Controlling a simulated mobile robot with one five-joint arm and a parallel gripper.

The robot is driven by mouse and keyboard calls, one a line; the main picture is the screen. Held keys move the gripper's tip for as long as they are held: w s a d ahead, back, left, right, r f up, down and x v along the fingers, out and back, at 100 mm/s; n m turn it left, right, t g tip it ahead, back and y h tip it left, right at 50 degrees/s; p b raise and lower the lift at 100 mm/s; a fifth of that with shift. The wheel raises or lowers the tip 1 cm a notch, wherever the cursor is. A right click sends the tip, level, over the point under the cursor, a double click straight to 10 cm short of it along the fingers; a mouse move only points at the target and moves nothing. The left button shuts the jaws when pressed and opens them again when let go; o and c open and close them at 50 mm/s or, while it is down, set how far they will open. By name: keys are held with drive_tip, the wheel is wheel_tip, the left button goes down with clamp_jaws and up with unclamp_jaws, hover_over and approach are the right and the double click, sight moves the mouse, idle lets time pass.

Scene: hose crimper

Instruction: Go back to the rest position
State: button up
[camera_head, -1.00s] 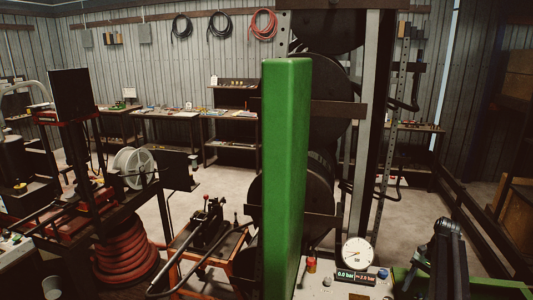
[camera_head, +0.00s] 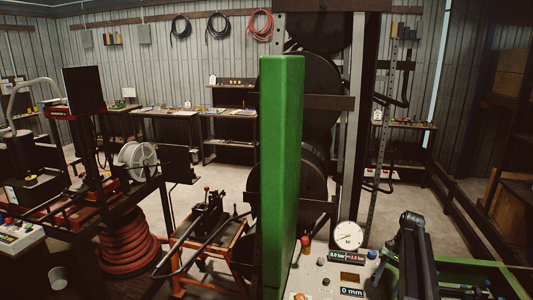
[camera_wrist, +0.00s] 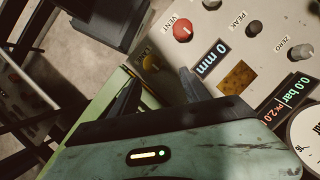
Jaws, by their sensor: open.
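My gripper (camera_wrist: 158,86) is open and empty in the wrist view. Its two dark fingers stick out past the worn green housing with a small lit indicator, at the lower edge of a pale control panel (camera_wrist: 208,22). The panel has a red VENT knob (camera_wrist: 182,31), dark PEAK and ZERO knobs, a "0 mm" display (camera_wrist: 210,58) and a "0.0 bar" display (camera_wrist: 292,92). I cannot tell whether the fingers touch the panel. In the head view my dark arm (camera_head: 412,255) stands just right of the panel (camera_head: 312,272); the fingertips cannot be made out there.
A tall green column (camera_head: 281,170) stands left of the panel and blocks part of the view. A round gauge (camera_head: 348,235) stands on the panel. An orange-framed stand with a lever tool (camera_head: 208,220) and a red hose coil (camera_head: 128,240) are at left. Grey floor shows behind.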

drive_tip(key=shift+n, duration=0.6)
drive_tip(key=a, duration=0.4)
drive_tip(key=a+f, duration=0.1)
drive_tip(key=a, duration=0.2)
drive_tip(key=shift+s+f+b, duration=0.1)
drive_tip(key=shift+s+b, duration=0.1)
drive_tip(key=shift+b, duration=0.1)
drive_tip(key=shift+n+h, duration=0.6)
drive_tip(key=shift+n, duration=0.3)
drive_tip(key=s+a, duration=0.1)
drive_tip(key=a, duration=0.2)
drive_tip(key=s+a+f, duration=0.1)
drive_tip(key=a, duration=0.2)
drive_tip(key=s+a+b, duration=0.1)
drive_tip(key=a, duration=0.2)
drive_tip(key=shift+f, duration=0.2)
drive_tip(key=s+a+f+n+t+h+b, duration=0.1)
drive_tip(key=s+a+f+n+t+h, duration=0.1)
drive_tip(key=s+a+n, duration=0.5)
drive_tip(key=shift+s+a+f+t, duration=0.15)
drive_tip(key=shift+s+a+t, duration=0.25)
drive_tip(key=shift+s+a, duration=0.65)
drive_tip(key=shift+a, duration=0.1)
